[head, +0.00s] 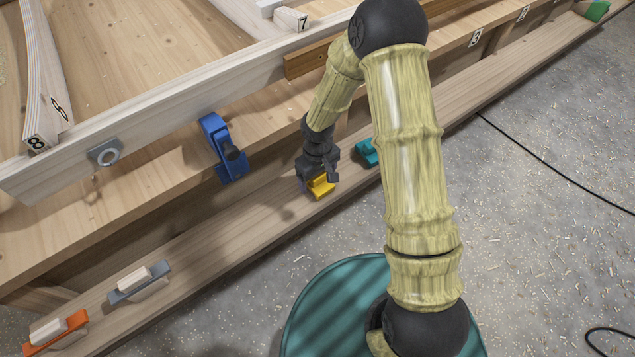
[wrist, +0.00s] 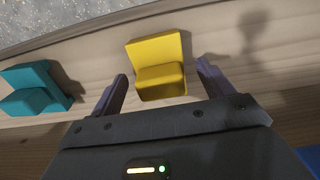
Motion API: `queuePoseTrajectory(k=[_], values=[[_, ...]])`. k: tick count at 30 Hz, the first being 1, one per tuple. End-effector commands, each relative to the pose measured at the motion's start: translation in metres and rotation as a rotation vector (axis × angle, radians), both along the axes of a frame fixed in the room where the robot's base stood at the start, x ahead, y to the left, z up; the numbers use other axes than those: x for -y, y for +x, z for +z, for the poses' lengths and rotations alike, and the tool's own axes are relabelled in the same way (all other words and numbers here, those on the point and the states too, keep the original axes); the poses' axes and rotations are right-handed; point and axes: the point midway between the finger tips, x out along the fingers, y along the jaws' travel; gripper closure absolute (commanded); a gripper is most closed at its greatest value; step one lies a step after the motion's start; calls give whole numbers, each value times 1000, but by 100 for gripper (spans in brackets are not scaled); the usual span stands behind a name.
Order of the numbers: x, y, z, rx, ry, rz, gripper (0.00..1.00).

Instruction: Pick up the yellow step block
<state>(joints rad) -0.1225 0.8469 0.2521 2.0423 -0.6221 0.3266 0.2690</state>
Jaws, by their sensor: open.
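The yellow step block (head: 321,186) lies on the low wooden plank in the head view, right below my gripper (head: 318,182). In the wrist view the yellow step block (wrist: 157,68) is L-shaped and sits between the two finger lines, just beyond the fingertips. My gripper (wrist: 162,82) is open, with one dark finger on each side of the block. There is a visible gap on both sides, wider on the right. I cannot tell how far the fingers are above the plank.
A teal step block (head: 368,152) stands on the same plank close by; it also shows in the wrist view (wrist: 36,88). A blue clamp (head: 222,148) hangs on the beam at left. Grey-handled (head: 140,283) and orange-handled (head: 58,332) tools lie on the plank at lower left.

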Motion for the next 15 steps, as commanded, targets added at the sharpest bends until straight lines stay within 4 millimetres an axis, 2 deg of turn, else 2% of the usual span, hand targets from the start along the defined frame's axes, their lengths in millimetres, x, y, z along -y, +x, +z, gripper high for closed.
queuePoseTrajectory(k=[1,3,15], values=[[0,-1,-9,-2,-1,2,20],[0,0,-13,0,0,1,20],[0,0,-13,0,0,1,20]])
